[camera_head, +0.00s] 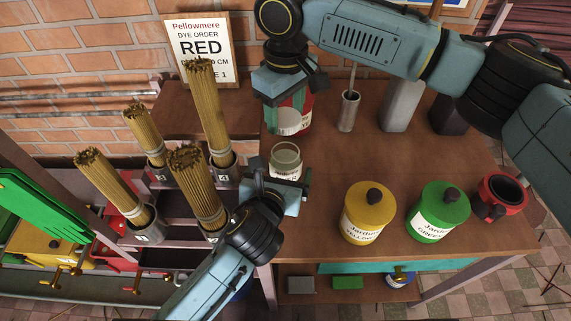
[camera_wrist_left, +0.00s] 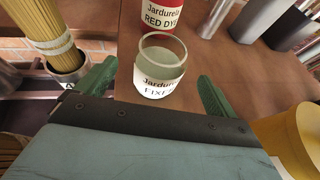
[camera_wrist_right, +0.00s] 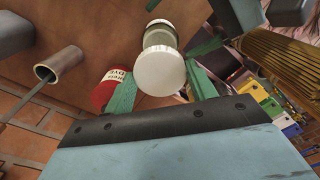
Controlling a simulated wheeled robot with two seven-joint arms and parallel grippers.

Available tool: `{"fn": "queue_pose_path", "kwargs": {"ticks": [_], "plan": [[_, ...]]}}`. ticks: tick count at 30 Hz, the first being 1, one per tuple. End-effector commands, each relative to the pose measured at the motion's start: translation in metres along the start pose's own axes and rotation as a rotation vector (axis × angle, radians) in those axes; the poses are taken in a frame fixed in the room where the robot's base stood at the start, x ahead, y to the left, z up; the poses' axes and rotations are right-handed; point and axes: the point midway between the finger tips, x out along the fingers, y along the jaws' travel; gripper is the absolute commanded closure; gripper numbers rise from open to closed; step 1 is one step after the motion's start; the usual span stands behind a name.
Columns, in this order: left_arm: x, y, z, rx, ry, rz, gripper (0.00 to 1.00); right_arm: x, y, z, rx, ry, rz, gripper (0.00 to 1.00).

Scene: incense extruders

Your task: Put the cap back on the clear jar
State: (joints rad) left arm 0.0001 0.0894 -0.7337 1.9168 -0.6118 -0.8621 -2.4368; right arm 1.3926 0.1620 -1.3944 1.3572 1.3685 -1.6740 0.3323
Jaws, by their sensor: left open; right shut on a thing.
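The clear jar (camera_head: 285,155) stands upright and open on the brown table, with a white label and pale contents. In the left wrist view the jar (camera_wrist_left: 160,72) is between the spread green fingers of my open left gripper (camera_wrist_left: 155,85), with gaps at both sides. My left gripper (camera_head: 278,183) is at the jar's near side. My right gripper (camera_wrist_right: 160,85) is shut on the round white cap (camera_wrist_right: 160,70), which partly covers the jar (camera_wrist_right: 165,38) in that view. In the head view my right gripper (camera_head: 288,108) is behind the jar; I cannot make out the cap there.
A red dye jar (camera_head: 303,117) stands close behind. A metal cup with a rod (camera_head: 348,112) and grey blocks are at the back. Yellow (camera_head: 369,212) and green (camera_head: 440,210) jars stand to the right. Incense bundles in metal cups (camera_head: 219,170) crowd the left.

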Motion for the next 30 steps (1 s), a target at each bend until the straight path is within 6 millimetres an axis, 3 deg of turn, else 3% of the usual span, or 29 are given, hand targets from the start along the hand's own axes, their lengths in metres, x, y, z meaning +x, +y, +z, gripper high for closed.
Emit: {"fn": "queue_pose_path", "kwargs": {"ticks": [3,9,22,30], "plan": [[0.022,0.000,0.001,-0.001,0.001,0.001,0.06,0.000,0.000,0.000,0.000,0.000,0.000,0.65],[0.043,0.000,0.001,0.000,0.000,0.000,0.06,0.000,0.000,0.000,0.000,0.000,0.000,0.65],[0.050,0.000,0.000,0.000,0.001,0.000,0.06,0.000,0.000,0.000,0.000,0.000,0.000,0.65],[0.050,0.000,0.000,0.000,0.001,0.000,0.40,0.000,0.000,0.000,0.000,0.000,0.000,0.65]]}}
